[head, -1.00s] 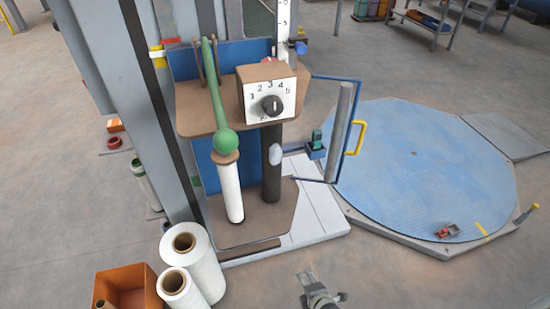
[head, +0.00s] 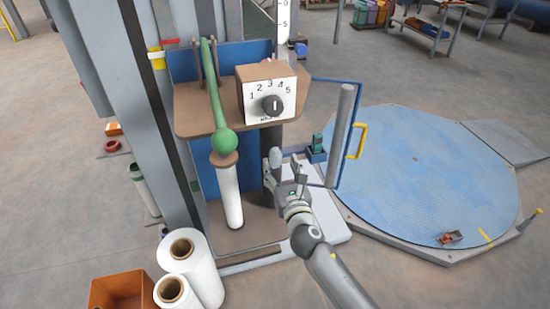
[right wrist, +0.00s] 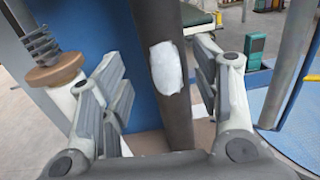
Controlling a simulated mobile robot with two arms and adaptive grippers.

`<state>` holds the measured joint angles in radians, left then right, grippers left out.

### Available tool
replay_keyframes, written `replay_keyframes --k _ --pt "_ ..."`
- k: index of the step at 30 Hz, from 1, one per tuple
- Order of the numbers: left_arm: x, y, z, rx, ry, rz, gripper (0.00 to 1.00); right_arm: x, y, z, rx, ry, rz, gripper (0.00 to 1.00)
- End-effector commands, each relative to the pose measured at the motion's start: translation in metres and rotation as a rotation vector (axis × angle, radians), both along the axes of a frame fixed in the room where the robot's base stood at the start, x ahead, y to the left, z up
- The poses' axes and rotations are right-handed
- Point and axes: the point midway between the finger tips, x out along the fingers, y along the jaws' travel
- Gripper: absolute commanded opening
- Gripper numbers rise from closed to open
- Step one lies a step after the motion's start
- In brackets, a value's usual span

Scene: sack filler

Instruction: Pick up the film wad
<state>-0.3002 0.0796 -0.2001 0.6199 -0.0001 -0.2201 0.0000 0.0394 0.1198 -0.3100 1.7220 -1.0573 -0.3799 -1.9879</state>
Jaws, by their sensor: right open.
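The film wad (head: 275,154) is a small whitish lump on the dark upright post of the machine. It shows larger in the right wrist view (right wrist: 166,68), stuck against the front of the post. My right gripper (head: 283,168) is open just in front of the post. In the right wrist view its fingers (right wrist: 162,88) stand to the left and right of the wad, apart from it, with the wad between them in the picture. Whether the fingertips reach as far as the wad, I cannot tell. My left gripper is not in view.
A white film roll (head: 229,195) and green lever (head: 214,95) stand left of the post. A dial box (head: 272,92) is above. A blue-framed gate (head: 341,135) with a yellow handle is at right. White rolls (head: 205,270) and an orange bin (head: 122,290) stand at front left.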

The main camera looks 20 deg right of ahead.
Motion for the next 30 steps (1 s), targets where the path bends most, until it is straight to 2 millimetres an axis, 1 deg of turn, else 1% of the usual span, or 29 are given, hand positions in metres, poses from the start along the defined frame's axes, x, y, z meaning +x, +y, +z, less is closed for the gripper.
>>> replay_keyframes --k 1,3,8,15,18,22,28,29,30 --pt "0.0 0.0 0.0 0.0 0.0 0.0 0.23 0.006 0.0 0.0 0.002 0.0 0.0 0.57" --pt "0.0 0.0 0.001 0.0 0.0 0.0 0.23 0.012 0.0 0.0 0.003 0.0 0.001 0.57" --pt "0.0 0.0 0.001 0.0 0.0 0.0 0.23 0.02 -0.001 0.0 0.004 0.001 0.0 0.57" --pt "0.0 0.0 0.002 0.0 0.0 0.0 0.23 0.051 -0.003 -0.002 0.005 0.0 0.0 0.57" --pt "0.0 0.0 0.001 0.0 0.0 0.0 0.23 0.061 -0.003 -0.002 0.004 0.001 0.0 0.57" --pt "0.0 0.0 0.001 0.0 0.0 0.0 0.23 0.066 -0.003 -0.003 0.003 0.002 0.001 0.57" --pt "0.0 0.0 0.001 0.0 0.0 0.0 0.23 0.066 -0.003 -0.002 0.003 0.002 0.001 0.57" --pt "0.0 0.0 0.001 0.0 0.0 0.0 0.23 0.066 -0.003 -0.002 0.003 0.002 0.001 0.55" --pt "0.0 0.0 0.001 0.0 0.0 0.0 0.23 0.066 -0.003 -0.002 0.004 0.002 0.001 0.49"
